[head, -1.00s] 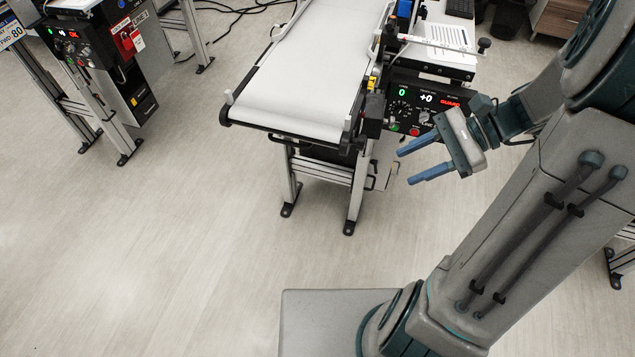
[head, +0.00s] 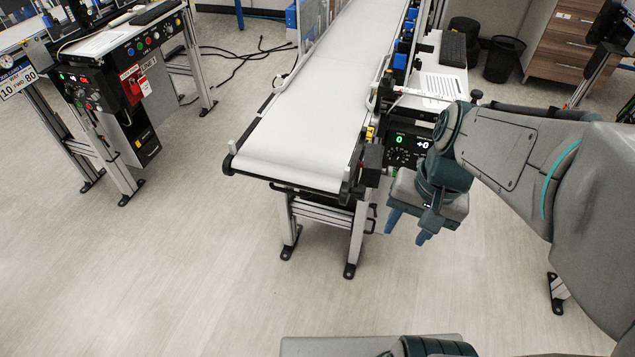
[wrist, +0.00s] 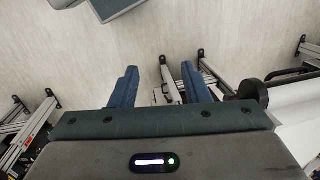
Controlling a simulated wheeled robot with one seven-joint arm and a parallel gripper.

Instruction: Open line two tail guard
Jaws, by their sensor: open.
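The near end of the middle conveyor (head: 300,160) faces me, with a white belt and dark end rail. A small grey upright stands at its left corner, and a dark block with a yellow part (head: 369,133) sits at its right corner. I cannot make out which part is the tail guard. A control panel (head: 408,146) with green and white digits is on its right side, partly hidden by my arm. My gripper (head: 408,229) is open and empty, fingers pointing down, right of the conveyor leg. In the wrist view my gripper (wrist: 160,72) has nothing between its fingers.
Another conveyor station with a control box (head: 88,92) and red tagged part stands at left. Cables lie on the floor behind it. A paper sheet (head: 437,85) lies beside the belt; a bin (head: 503,60) and drawers (head: 565,45) stand at back right. The foreground floor is largely clear.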

